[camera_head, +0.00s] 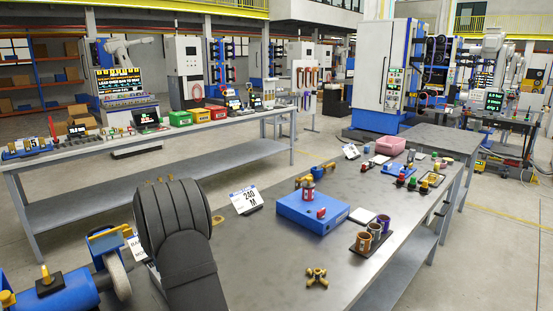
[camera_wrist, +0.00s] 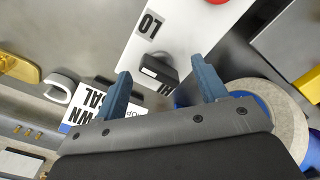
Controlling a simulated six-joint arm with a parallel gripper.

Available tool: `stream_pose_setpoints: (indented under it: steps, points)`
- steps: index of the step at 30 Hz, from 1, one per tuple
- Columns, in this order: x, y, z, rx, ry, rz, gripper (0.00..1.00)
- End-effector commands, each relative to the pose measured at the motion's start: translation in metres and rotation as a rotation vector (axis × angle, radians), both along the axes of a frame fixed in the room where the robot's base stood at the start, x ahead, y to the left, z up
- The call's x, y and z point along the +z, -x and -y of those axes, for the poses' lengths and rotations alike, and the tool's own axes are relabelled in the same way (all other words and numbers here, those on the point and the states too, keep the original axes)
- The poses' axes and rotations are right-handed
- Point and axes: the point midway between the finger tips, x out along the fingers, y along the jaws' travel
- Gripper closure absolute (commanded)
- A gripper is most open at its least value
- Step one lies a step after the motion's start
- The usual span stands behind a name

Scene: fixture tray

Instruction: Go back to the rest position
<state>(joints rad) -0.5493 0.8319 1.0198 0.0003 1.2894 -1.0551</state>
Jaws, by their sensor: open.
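My gripper (camera_wrist: 163,84) shows in the wrist view with its two blue fingers spread wide apart. Nothing is held between them. In the head view my dark arm rises at the lower left over the near bench, and the gripper itself cannot be made out there.
A grey wheel (camera_wrist: 270,105) on a blue machine (camera_head: 60,292) is close to the right finger.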

Motion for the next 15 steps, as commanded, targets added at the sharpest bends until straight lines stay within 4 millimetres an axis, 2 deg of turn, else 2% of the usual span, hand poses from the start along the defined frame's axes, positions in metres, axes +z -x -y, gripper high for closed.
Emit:
stream_pose_setpoints:
  steps: [5, 9, 15]
  points:
    - [0.0, 0.0, 0.0, 0.1, -0.002, 0.001, 0.35]
    - [0.014, 0.0, 0.0, 0.094, -0.003, 0.002, 0.35]
    - [0.018, 0.0, 0.0, 0.092, -0.001, 0.0, 0.35]
